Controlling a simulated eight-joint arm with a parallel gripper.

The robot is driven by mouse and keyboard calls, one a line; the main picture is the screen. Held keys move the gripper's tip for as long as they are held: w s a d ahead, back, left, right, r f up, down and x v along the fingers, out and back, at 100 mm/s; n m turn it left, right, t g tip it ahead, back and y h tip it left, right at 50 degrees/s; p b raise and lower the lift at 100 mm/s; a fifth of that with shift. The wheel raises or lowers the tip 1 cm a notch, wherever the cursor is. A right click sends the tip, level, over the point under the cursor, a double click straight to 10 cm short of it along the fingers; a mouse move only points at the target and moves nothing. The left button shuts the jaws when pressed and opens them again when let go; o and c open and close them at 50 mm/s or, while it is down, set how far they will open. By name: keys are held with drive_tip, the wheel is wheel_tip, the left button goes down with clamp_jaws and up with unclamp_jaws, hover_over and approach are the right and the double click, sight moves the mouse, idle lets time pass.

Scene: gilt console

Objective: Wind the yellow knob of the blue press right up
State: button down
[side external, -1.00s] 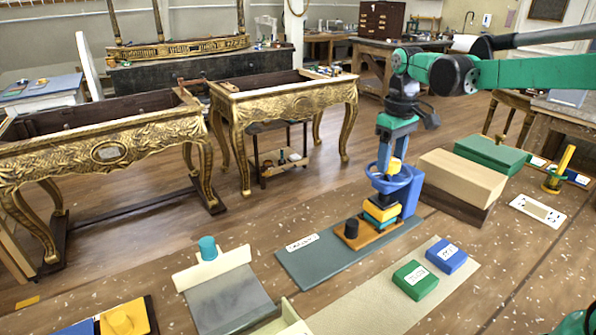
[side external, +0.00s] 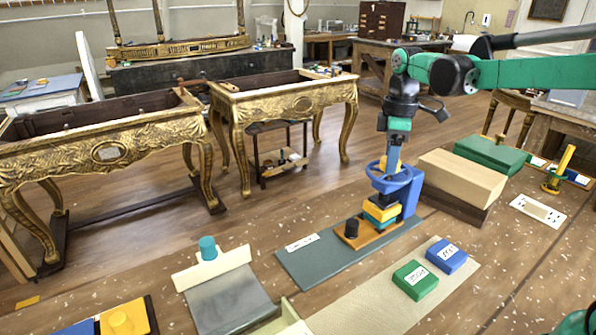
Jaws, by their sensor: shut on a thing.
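The blue press (side external: 409,192) stands on an orange base (side external: 377,240) near the middle. It has a blue ring-shaped upper part and a stack of yellow, green and blue pieces below. My gripper (side external: 391,164) comes straight down from above into the ring and is shut on the yellow knob (side external: 383,164). Only a small part of the knob shows beside the fingers; the rest is hidden.
The base rests on a grey mat (side external: 310,262). Green (side external: 415,280) and blue (side external: 446,255) labelled blocks lie in front. A wooden block (side external: 462,178) stands close on the right. A grey plate with a teal knob (side external: 208,248) lies left.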

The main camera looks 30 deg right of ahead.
idle(0.4)
drive_tip(key=shift+c, duration=1.5)
unclamp_jaws()
drive_tip(key=shift+r, duration=2.8)
